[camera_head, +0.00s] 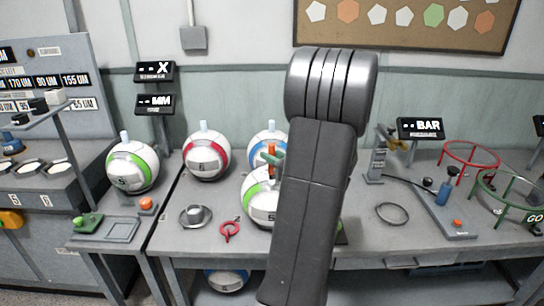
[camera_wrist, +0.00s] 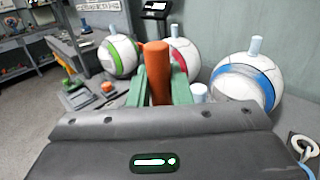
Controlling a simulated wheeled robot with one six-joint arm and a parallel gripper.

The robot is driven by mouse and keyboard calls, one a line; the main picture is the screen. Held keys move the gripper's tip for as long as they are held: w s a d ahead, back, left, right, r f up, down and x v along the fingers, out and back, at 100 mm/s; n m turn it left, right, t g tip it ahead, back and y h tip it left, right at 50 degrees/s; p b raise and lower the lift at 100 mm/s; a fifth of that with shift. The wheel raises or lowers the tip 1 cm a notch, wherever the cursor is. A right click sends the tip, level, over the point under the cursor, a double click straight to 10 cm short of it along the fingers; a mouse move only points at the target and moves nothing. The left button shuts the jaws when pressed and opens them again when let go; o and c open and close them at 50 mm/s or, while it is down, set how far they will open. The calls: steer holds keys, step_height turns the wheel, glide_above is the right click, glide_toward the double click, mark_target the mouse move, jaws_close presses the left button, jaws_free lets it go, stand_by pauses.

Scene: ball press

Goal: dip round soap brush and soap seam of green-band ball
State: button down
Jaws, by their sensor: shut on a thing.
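My gripper (camera_wrist: 159,92) has green fingers shut on an upright orange-brown handle (camera_wrist: 157,68), which looks like the round soap brush's. In the head view the handle (camera_head: 271,151) shows just left of my arm, above a green-band ball (camera_head: 258,200). The brush's lower end is hidden, so I cannot tell if it touches that ball. My arm covers this ball's right side. Another green-band ball (camera_head: 132,167) stands at the left; it also shows in the wrist view (camera_wrist: 117,57). A shallow round metal dish (camera_head: 196,216) with a short cylinder sits on the bench left of the front ball.
A red-band ball (camera_head: 207,156) and a blue-band ball (camera_head: 268,148) stand at the back. A red ring-shaped tool (camera_head: 230,231) lies near the dish. A red ring stand (camera_head: 470,155) and green ring stand (camera_head: 510,198) are at the right.

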mark_target(272, 144)
steer(key=shift+f+b, duration=0.6)
steer(key=shift+f, duration=0.15)
stand_by(0.5)
steer(key=shift+r, duration=0.15)
steer(key=shift+r+p, duration=2.75)
steer(key=shift+r, duration=0.65)
steer(key=shift+f, duration=0.1)
